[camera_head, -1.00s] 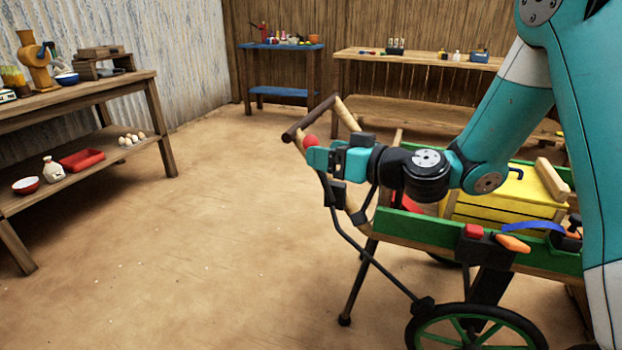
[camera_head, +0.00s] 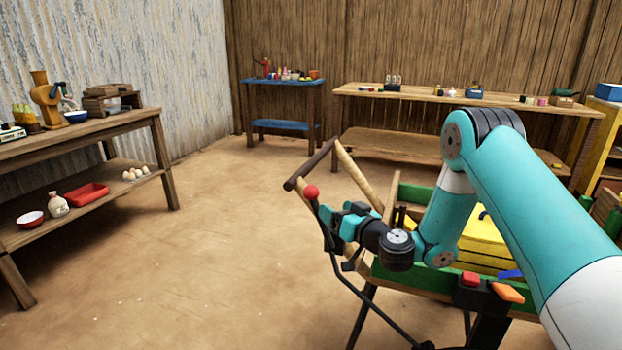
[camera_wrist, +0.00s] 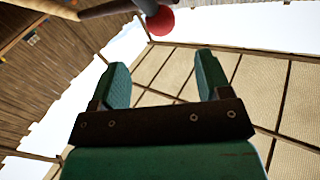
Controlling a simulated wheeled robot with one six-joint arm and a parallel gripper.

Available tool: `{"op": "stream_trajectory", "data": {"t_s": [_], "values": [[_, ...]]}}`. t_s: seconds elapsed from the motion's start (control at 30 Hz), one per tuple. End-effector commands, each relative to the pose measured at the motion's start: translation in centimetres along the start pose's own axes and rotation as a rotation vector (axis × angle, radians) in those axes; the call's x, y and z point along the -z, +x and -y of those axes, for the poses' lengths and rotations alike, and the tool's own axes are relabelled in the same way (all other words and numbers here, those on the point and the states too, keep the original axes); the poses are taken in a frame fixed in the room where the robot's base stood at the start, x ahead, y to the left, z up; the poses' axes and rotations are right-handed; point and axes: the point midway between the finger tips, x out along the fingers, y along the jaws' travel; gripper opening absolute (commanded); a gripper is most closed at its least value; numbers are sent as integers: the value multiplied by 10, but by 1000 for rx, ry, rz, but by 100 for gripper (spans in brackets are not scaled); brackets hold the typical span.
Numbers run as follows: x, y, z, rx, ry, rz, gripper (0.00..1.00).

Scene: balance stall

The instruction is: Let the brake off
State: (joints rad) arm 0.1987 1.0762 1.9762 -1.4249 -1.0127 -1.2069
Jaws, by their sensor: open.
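A red ball knob (camera_head: 311,191) tops a dark lever (camera_head: 326,228) on the near side of the green and wooden cart (camera_head: 388,272), just below its dark handlebar (camera_head: 309,165). I take this lever to be the brake. My gripper (camera_head: 337,212) is open and empty, just right of and slightly below the knob in the head view. In the wrist view my gripper (camera_wrist: 162,72) has its teal fingers spread, and the knob (camera_wrist: 160,20) shows above the fingertips, roughly centred between them and apart from them. The lever's lower part is partly hidden by my arm.
A yellow crate (camera_head: 481,236) sits in the cart, partly behind my arm. A red block (camera_head: 469,279) and an orange piece (camera_head: 509,292) are at its near rim. A wooden shelf table (camera_head: 90,130) stands left. The floor (camera_head: 200,250) between is clear.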

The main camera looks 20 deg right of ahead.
Motion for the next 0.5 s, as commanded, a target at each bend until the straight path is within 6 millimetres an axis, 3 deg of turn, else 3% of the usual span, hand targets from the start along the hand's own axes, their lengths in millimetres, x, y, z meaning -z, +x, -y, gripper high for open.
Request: {"op": "stream_trajectory", "data": {"t_s": [0.03, 0.3, 0.5], "values": [[8, 5, 2, 1, 0, 0, 71], [8, 26, 2, 1, -1, 0, 71], [4, 61, 2, 5, -5, -4, 71]]}}
